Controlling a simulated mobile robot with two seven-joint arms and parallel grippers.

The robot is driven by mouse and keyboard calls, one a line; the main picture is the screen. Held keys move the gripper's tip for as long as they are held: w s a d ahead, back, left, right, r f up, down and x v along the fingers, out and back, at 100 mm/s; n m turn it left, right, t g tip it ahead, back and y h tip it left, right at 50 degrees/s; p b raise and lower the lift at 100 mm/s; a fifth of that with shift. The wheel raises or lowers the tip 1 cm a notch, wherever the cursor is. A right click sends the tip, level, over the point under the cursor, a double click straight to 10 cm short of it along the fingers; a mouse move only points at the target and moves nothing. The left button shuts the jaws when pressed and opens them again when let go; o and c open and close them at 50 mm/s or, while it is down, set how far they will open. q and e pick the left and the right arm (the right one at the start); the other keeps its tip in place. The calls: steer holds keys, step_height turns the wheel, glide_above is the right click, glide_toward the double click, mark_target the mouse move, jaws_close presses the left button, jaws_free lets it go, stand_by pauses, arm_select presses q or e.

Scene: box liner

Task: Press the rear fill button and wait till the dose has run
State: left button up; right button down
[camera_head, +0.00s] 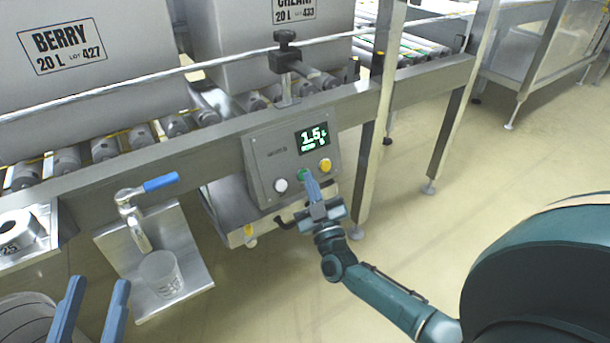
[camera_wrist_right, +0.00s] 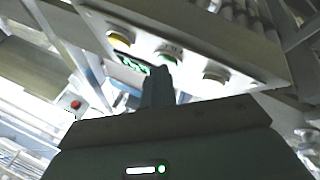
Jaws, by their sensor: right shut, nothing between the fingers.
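A grey control box (camera_head: 262,155) on the conveyor frame has a lit display (camera_head: 312,138) reading 1.5, with a smaller line below it that I cannot read surely. Under it are a white button (camera_head: 281,185), a green button (camera_head: 302,175) and a yellow button (camera_head: 325,166). My right gripper (camera_head: 308,181) is shut and empty, its tips at the green button. In the right wrist view the tips (camera_wrist_right: 158,76) lie right by the green button (camera_wrist_right: 168,57); I cannot tell whether they press it. My left gripper (camera_head: 91,295) is open and empty, low at the left.
A tap with a blue lever (camera_head: 160,183) stands over a clear cup (camera_head: 160,272) on a metal shelf. Large boxes marked BERRY (camera_head: 90,75) and CREAM (camera_head: 260,45) sit on the rollers. A clamp (camera_head: 285,60) rises above the control box. A frame post (camera_head: 375,120) stands right of it.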

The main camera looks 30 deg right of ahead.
steer(key=shift+s+r+p, duration=0.25)
steer(key=shift+s+p, duration=0.5)
steer(key=s+p, duration=0.1)
steer(key=s+r+p, duration=0.1)
steer(key=s+p, duration=0.2)
steer(key=shift+s+d+r, duration=0.25)
steer(key=shift+s+r, duration=0.1)
